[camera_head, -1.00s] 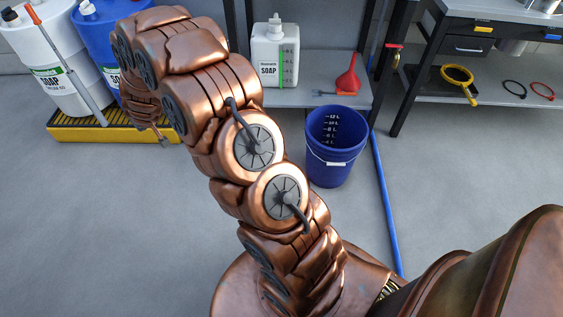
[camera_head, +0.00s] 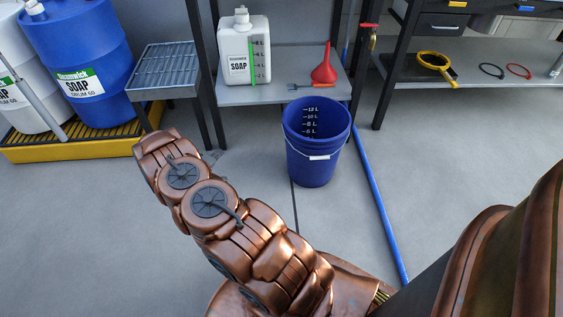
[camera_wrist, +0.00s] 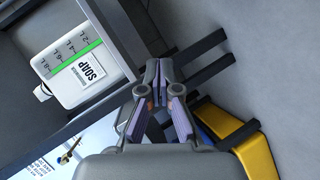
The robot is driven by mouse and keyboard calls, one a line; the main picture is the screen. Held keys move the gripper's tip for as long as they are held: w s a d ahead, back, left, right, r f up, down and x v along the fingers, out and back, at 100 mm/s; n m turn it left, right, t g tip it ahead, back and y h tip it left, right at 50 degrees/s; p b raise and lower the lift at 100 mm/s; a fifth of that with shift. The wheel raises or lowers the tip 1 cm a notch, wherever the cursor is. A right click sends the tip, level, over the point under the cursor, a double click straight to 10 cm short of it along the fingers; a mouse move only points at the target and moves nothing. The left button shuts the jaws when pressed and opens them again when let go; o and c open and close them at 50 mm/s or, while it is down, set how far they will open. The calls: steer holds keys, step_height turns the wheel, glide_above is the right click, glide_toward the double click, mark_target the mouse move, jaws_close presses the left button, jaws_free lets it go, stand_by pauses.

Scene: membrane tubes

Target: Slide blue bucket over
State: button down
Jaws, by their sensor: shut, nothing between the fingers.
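The blue bucket (camera_head: 305,165) stands upright on the floor in the head view, in front of the shelf. It has a white scale inside and a thin wire handle with a white grip. It looks empty, though its bottom is hidden. I do not make it out in the wrist view. My gripper (camera_wrist: 160,72) is shut and empty in the wrist view, with the soap jug and shelf to its left. In the head view my gripper is hidden behind my own arm, which lies left of the bucket and apart from it.
A grated stand (camera_head: 165,72) and blue drum (camera_head: 88,45) are left. Floor right of the pole is clear.

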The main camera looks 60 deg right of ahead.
steer(key=s+d+f+g+h+b, duration=0.2)
steer(key=s+d+f, duration=0.2)
steer(key=s, duration=0.3)
steer(key=s+d+f+g+h+b, duration=0.2)
steer(key=s+d+f+h+b, duration=0.15)
steer(key=s, duration=0.35)
steer(key=s+d+b, duration=0.3)
steer(key=s+d, duration=0.1)
steer(key=d, duration=0.8)
steer(key=shift+f+n+g+y, duration=0.15)
steer(key=shift+n+g+y, duration=0.15)
steer(key=shift+n+y, duration=0.1)
steer(key=shift+d, duration=0.1)
